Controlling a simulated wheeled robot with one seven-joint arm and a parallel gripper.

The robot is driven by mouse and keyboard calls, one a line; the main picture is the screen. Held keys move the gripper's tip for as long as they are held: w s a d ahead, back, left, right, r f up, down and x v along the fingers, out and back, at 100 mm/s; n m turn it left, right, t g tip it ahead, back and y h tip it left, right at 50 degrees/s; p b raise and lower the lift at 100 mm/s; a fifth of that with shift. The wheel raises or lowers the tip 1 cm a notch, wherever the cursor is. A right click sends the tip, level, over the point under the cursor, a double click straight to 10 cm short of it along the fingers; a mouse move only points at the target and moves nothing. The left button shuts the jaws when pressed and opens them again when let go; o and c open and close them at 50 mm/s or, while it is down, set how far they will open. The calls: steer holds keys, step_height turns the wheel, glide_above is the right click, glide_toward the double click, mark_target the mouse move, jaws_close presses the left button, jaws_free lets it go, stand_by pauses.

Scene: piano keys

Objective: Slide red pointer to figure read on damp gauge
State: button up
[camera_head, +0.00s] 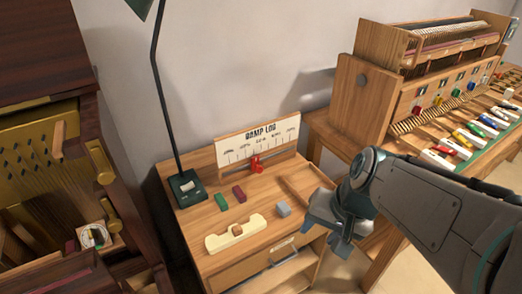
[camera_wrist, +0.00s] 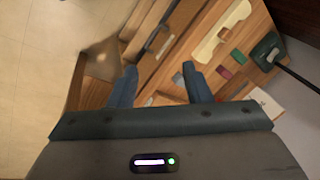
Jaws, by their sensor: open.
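The red pointer (camera_head: 256,164) sits on a slot below the white DAMP LOG scale (camera_head: 258,142), near its middle. The scale's percent figures are too small to read surely. A small round white dial (camera_head: 94,236), which looks like the damp gauge, is inside the dark wooden cabinet at left; its reading is too small to make out. My gripper (camera_head: 335,232) is right of the log desk's top, apart from the pointer. In the wrist view my gripper (camera_wrist: 160,72) is open and empty, its two blue fingers spread over the desk's edge.
On the desk (camera_head: 215,255) are a green block (camera_head: 221,202), a dark red block (camera_head: 239,193), a grey block (camera_head: 284,210) and a cream holder (camera_head: 222,241). A lamp (camera_head: 186,185) stands at its left. A keyboard bench (camera_head: 355,110) with coloured keys is at right.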

steer(key=w+a+f+m+y+b, duration=0.1)
steer(key=w+a+f+m+y, duration=0.2)
steer(key=a+m, duration=0.1)
steer(key=m+t+y+b, duration=0.3)
steer(key=m+t+b, duration=0.35)
steer(key=m, duration=1.25)
glide_toward(261, 170)
steer(key=shift+t, duration=0.95)
steer(key=x, duration=0.5)
steer(key=s+f+p+x, duration=0.1)
steer(key=x, duration=0.2)
steer(key=shift+w+a+f, duration=0.15)
steer(key=shift+a, duration=0.05)
jaws_close()
